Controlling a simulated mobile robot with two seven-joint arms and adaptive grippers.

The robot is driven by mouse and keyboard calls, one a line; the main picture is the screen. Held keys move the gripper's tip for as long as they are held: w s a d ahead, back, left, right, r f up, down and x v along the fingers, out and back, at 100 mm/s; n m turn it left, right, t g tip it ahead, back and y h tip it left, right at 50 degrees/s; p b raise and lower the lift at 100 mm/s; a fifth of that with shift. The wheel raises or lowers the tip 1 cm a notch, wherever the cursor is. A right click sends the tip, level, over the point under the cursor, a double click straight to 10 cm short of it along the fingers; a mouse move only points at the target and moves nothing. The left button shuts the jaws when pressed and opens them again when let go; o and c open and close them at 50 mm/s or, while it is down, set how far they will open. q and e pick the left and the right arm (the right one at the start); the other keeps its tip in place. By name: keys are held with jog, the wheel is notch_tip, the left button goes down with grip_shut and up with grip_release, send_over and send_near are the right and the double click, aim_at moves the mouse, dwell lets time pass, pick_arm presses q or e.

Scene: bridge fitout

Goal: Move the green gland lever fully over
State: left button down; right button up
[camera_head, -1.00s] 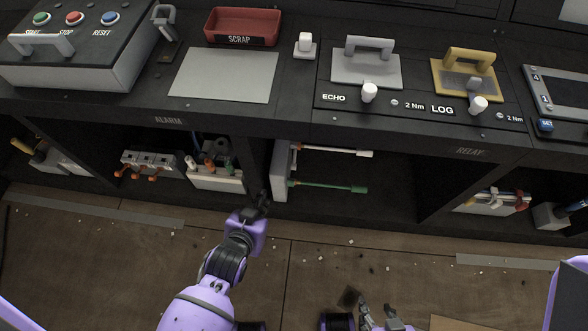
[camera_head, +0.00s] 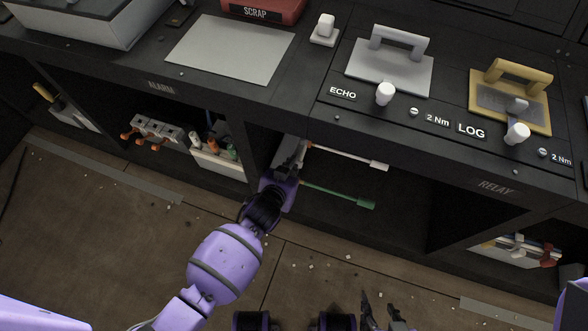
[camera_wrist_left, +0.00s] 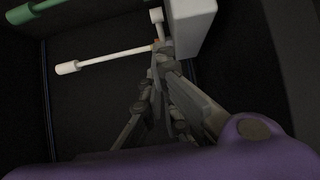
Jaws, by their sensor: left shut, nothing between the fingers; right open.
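The green lever (camera_head: 338,194) sticks out to the right from a pale block inside the open bay under the counter. A white lever (camera_head: 347,157) lies above it in the head view. In the left wrist view the green lever (camera_wrist_left: 36,11) is at the upper left, the white lever (camera_wrist_left: 105,60) is in the middle and the pale block (camera_wrist_left: 190,25) is at the top. My left gripper (camera_wrist_left: 162,58) is shut and empty, its tips by the white lever's block end and apart from the green lever. My right gripper (camera_head: 384,318) is open and empty, low above the floor.
The counter edge overhangs the bay, with dark walls around it. The bay to the left holds orange-lever blocks (camera_head: 155,131) and another fitting (camera_head: 218,160). The counter carries a red scrap tray (camera_head: 263,12) and handled plates (camera_head: 388,72). The bay right of the levers looks clear.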

pick_arm(q)
jog(key=shift+w+d+f+b, duration=0.2)
jog(key=shift+w+f+b, duration=0.35)
jog(key=shift+f, duration=0.7)
jog(key=shift+w+d+f+b, duration=0.15)
jog(key=shift+w+f+b, duration=0.4)
jog(key=shift+f, duration=0.75)
jog(key=shift+w+d+f+b, duration=0.2)
jog(key=shift+w+f+b, duration=0.35)
jog(key=shift+f, duration=0.7)
pick_arm(e)
jog(key=shift+s+d+f+g, duration=0.15)
jog(key=shift+s+f, duration=0.4)
jog(key=shift+f, duration=0.3)
jog(key=shift+s+d+f+g, duration=0.15)
jog(key=shift+s+f, duration=0.35)
jog(key=shift+f, duration=0.3)
pick_arm(q)
jog(key=shift+w, duration=0.15)
pick_arm(e)
jog(key=shift+a, duration=0.1)
jog(key=shift+f, duration=0.1)
